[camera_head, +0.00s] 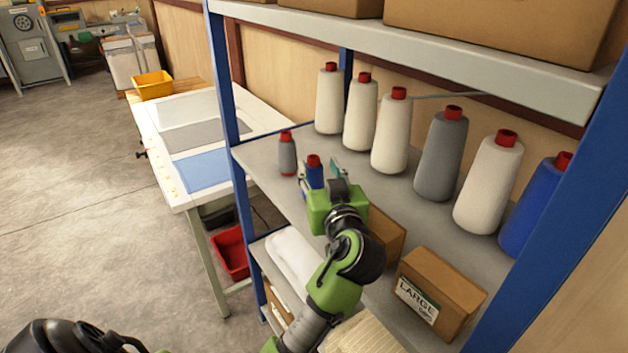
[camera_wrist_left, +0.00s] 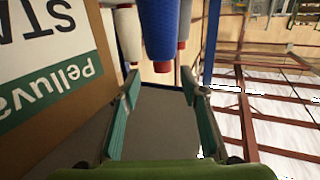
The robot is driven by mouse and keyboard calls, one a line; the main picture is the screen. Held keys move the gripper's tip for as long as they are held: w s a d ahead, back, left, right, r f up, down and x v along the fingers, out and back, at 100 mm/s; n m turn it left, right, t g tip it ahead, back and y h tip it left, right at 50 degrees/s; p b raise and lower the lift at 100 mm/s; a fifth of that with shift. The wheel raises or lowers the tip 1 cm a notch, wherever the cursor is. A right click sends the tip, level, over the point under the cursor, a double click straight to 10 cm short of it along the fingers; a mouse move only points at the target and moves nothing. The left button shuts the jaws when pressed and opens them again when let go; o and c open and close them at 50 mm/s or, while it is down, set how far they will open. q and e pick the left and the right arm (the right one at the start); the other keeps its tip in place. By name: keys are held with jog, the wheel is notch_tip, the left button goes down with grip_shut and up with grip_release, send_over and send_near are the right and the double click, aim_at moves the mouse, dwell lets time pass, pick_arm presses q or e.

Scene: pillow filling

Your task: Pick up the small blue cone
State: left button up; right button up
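The small blue cone (camera_head: 314,174) with a red top stands upright on the grey shelf, partly hidden by my gripper. In the left wrist view, which is upside down, the small blue cone (camera_wrist_left: 158,28) shows just beyond the fingertips, between their lines. My left gripper (camera_head: 321,178) is open at the cone, its teal fingers apart. In the wrist view, the left gripper (camera_wrist_left: 161,84) has only grey shelf between its fingers. Contact with the cone cannot be made out. My right gripper is not in view.
A small grey cone (camera_head: 287,155) stands left of the blue one. Several large cones, including a white cone (camera_head: 329,100) and a large blue cone (camera_head: 540,205), line the back. A cardboard box (camera_head: 439,292) sits at right. A blue post (camera_head: 229,130) bounds the shelf's left end.

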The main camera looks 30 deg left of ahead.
aim_at(314, 162)
pick_arm(q)
jog(key=shift+w+a, duration=0.25)
jog(key=x, duration=0.4)
jog(key=shift+w+a+f+p, duration=0.1)
jog(key=shift+a+p, duration=0.25)
jog(key=shift+a, duration=0.05)
jog(key=shift+d, duration=0.15)
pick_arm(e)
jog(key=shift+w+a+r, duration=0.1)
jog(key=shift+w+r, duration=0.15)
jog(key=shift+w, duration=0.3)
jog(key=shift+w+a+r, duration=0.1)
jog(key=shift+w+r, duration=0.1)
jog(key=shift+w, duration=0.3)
pick_arm(q)
grip_shut()
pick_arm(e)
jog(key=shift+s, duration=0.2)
